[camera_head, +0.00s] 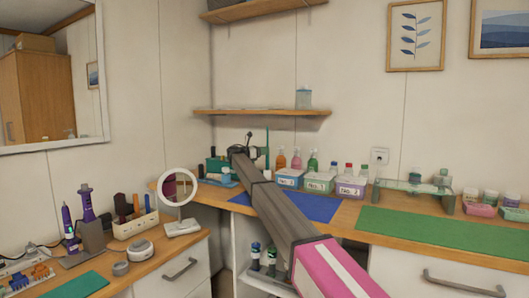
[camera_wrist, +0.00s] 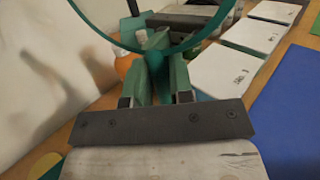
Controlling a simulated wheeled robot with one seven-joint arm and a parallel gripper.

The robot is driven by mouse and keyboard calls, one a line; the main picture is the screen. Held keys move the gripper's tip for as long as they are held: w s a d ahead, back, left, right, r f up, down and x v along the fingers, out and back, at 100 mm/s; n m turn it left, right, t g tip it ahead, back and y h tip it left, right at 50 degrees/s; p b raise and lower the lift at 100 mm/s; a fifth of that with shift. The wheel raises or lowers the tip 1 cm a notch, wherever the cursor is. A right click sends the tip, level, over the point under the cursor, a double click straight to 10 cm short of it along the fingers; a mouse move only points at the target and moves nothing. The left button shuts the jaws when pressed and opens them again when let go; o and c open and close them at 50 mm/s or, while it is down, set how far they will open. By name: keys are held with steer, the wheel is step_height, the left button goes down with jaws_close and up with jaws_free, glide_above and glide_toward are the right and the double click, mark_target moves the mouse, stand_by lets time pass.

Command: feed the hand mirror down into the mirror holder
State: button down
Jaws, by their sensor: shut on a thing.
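In the wrist view the hand mirror shows as a thin teal ring (camera_wrist: 222,38) with its upper part cut off by the frame. Its lower end comes down between the two fingers of my gripper (camera_wrist: 156,85), which is shut on it. The ring stands out ahead of the fingertips. In the head view my arm reaches to the back corner of the counter, and the gripper end is small and partly hidden behind my own links. I cannot surely pick out the mirror holder; a green container (camera_head: 217,165) stands left of my gripper.
Several labelled bins with bottles, one a purple-fronted bin (camera_head: 350,187), stand right of my arm. A blue mat (camera_head: 315,207) and a green mat (camera_head: 440,233) lie on the counter. A shelf (camera_head: 260,112) hangs above. A round white mirror (camera_head: 178,187) stands at left.

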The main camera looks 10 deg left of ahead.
steer(key=shift+f, duration=2.85)
stand_by(0.6)
steer(key=c, duration=0.9)
jaws_free()
steer(key=shift+a, duration=0.1)
